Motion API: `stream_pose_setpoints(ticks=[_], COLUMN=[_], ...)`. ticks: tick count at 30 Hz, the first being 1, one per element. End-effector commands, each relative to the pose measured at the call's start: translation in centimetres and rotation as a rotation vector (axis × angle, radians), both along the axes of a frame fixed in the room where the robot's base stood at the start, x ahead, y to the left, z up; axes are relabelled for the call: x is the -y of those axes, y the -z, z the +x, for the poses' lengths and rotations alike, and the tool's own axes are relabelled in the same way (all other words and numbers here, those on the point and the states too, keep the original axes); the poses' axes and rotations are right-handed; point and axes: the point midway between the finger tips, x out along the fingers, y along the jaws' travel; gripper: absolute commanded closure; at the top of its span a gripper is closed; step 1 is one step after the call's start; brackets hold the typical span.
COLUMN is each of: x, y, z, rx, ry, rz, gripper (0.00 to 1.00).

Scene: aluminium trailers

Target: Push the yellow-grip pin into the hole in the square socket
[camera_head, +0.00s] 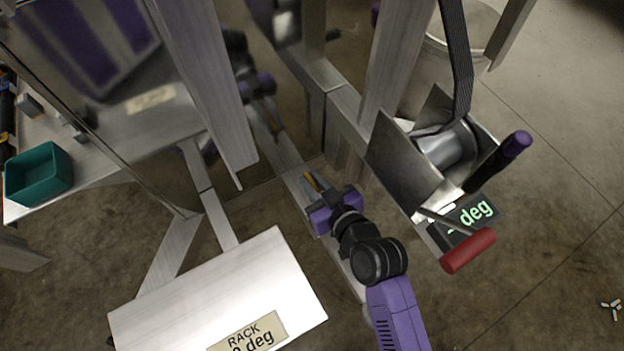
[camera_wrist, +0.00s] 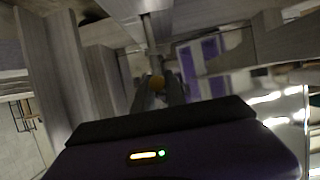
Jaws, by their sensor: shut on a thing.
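My gripper (camera_head: 318,188) is shut on the yellow-grip pin (camera_head: 311,181), beside a low aluminium beam in the head view. A grey metal shaft runs from there up to a pale metal block (camera_wrist: 146,7) at the top edge. This block may be the square socket, but I cannot tell for sure. The hole does not show, and I cannot tell whether the pin's tip is in it.
A winch with a black strap (camera_head: 456,60) and a red handle (camera_head: 468,250) stands on the right. A plate labelled RACK (camera_head: 220,290) lies at lower left. Upright aluminium posts (camera_head: 200,80) stand close around my arm. A teal bin (camera_head: 38,174) sits at far left.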

Motion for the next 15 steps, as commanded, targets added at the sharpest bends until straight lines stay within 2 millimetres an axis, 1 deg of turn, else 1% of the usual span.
stream_pose_setpoints(ticks=[15], x=[0.0], y=[1.3], z=[0.0], rx=[0.001], ry=[0.000], rz=[0.001], gripper=[1.00])
